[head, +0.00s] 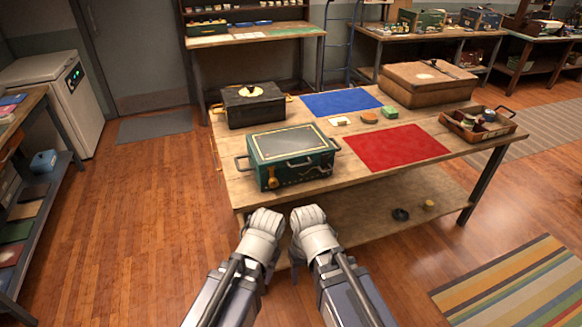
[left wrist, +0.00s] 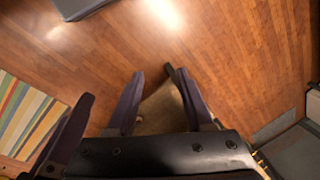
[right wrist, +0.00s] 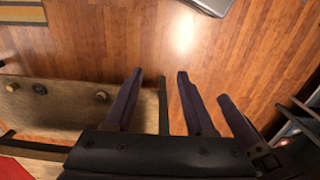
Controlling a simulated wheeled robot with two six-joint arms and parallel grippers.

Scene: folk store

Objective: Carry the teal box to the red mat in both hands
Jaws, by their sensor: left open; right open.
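The teal box (head: 291,159) stands upright and closed on the near left part of the wooden table, with a handle at each end. The red mat (head: 397,147) lies flat on the same table, to the right of the box and apart from it. In the head view my two arms come in from the bottom, in front of the table's near edge. In the left wrist view my left gripper (left wrist: 156,82) is open and empty. In the right wrist view my right gripper (right wrist: 159,79) is open and empty. Neither touches the box.
A black box (head: 250,107) stands behind the teal box. A blue mat (head: 341,103), a brown case (head: 427,86) and a tray of small things (head: 489,135) are also on the table (head: 350,183). A few small items lie between the mats. The red mat is clear.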

